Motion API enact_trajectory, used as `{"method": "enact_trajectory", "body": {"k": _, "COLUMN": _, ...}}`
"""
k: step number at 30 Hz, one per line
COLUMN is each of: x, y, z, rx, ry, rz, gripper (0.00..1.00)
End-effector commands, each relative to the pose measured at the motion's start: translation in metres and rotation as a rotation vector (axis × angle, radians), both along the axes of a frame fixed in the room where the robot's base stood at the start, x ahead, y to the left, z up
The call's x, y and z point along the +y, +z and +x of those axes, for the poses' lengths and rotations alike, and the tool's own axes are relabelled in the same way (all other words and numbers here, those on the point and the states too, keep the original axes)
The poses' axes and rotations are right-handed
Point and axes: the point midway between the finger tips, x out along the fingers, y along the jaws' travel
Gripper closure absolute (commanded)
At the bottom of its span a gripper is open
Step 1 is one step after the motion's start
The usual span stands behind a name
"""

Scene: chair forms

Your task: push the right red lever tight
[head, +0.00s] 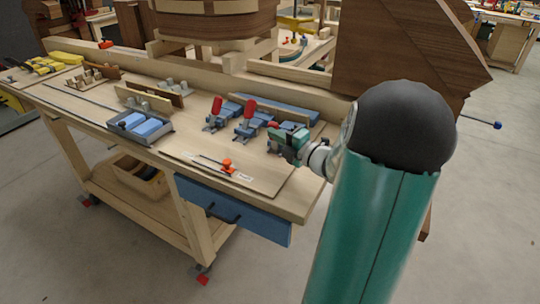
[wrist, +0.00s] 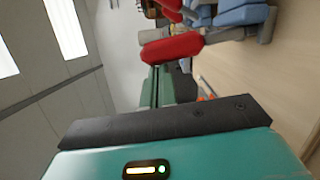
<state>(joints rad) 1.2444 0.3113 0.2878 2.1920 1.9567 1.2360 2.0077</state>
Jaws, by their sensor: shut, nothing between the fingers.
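Blue clamps with red levers stand on the workbench in the head view. One red lever (head: 216,105) stands up at the left, and another red lever (head: 249,107) stands up to its right. A small red part (head: 273,124) shows right beside my gripper (head: 276,138), partly hidden by it. My gripper is shut and empty, above the bench's right part. In the wrist view its green fingers (wrist: 157,84) point toward a large red lever (wrist: 172,48), close to their tips. I cannot tell whether they touch. A second red lever (wrist: 170,10) lies beyond, by a blue clamp body (wrist: 242,15).
A grey tray with blue blocks (head: 140,126) sits left of the clamps. A thin board with an orange-red part (head: 227,164) lies in front. Wooden rails (head: 300,94) and a large dark wooden form (head: 400,50) stand behind. A blue drawer (head: 233,210) hangs under the bench.

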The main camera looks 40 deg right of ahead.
Motion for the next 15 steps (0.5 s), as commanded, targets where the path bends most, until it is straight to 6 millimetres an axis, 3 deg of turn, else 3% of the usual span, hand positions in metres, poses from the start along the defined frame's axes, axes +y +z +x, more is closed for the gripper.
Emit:
{"method": "enact_trajectory", "body": {"k": 6, "x": -0.024, "y": 0.008, "z": 0.01, "rx": 0.07, "ry": -0.001, "rz": 0.191, "gripper": 1.0}}
{"method": "enact_trajectory", "body": {"k": 15, "x": -0.054, "y": 0.009, "z": 0.021, "rx": 0.07, "ry": -0.001, "rz": 0.193, "gripper": 1.0}}
